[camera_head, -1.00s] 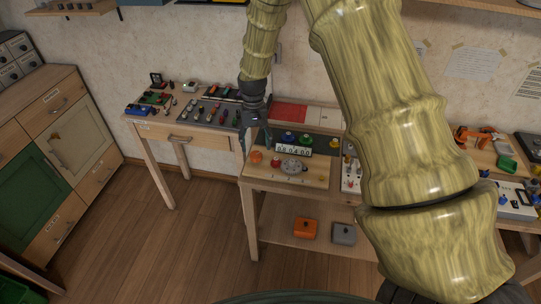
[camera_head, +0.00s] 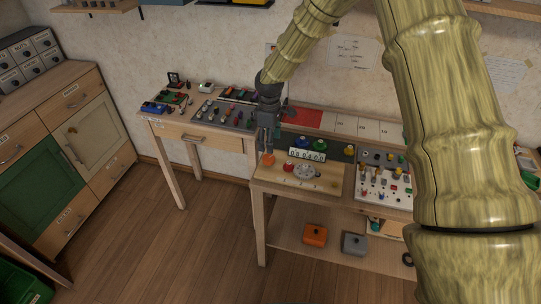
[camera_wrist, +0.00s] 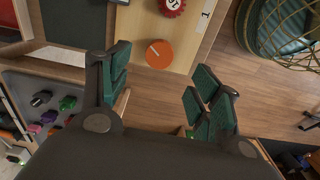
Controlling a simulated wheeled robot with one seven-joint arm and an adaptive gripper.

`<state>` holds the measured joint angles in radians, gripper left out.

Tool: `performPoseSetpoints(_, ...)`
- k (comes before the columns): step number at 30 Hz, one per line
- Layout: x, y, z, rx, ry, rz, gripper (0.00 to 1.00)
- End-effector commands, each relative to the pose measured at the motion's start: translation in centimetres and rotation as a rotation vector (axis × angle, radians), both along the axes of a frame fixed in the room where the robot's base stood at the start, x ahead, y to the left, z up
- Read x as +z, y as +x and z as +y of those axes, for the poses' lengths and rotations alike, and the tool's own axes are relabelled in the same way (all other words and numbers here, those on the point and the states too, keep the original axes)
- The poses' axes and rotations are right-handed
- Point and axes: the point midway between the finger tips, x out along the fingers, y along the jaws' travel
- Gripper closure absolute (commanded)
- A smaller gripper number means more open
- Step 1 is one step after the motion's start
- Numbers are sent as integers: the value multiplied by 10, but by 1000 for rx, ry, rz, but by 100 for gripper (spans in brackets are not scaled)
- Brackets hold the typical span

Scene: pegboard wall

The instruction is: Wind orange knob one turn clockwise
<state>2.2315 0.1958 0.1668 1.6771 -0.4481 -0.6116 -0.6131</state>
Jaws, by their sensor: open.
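The orange knob (camera_head: 268,159) sits on the light wooden panel at the left end of the middle bench. In the wrist view the orange knob (camera_wrist: 158,54) is round with a pale pointer line, and lies ahead of the gap between my fingers. My gripper (camera_head: 267,148) points down just above the knob and partly covers it in the head view. In the wrist view my gripper (camera_wrist: 161,80) is open, with one green-padded finger on each side and nothing between them. I cannot tell the exact height above the knob.
A red knob (camera_head: 288,167) sits close right of the orange one, beside a metal dial (camera_head: 307,172) and a number counter (camera_head: 307,155). Blue and green knobs (camera_head: 319,145) stand behind. A panel of small controls (camera_head: 384,183) is to the right. The left bench (camera_head: 192,133) holds many small parts.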

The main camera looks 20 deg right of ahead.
Motion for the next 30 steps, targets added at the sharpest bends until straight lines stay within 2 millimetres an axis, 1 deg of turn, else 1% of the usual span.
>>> performPoseSetpoints(9,-43,-1,0,-2,0,3,37)
performPoseSetpoints(16,-68,0,0,-3,0,1,37)
performPoseSetpoints(22,-79,-1,0,-3,0,1,37)
performPoseSetpoints(30,-81,-1,0,-3,0,0,37)
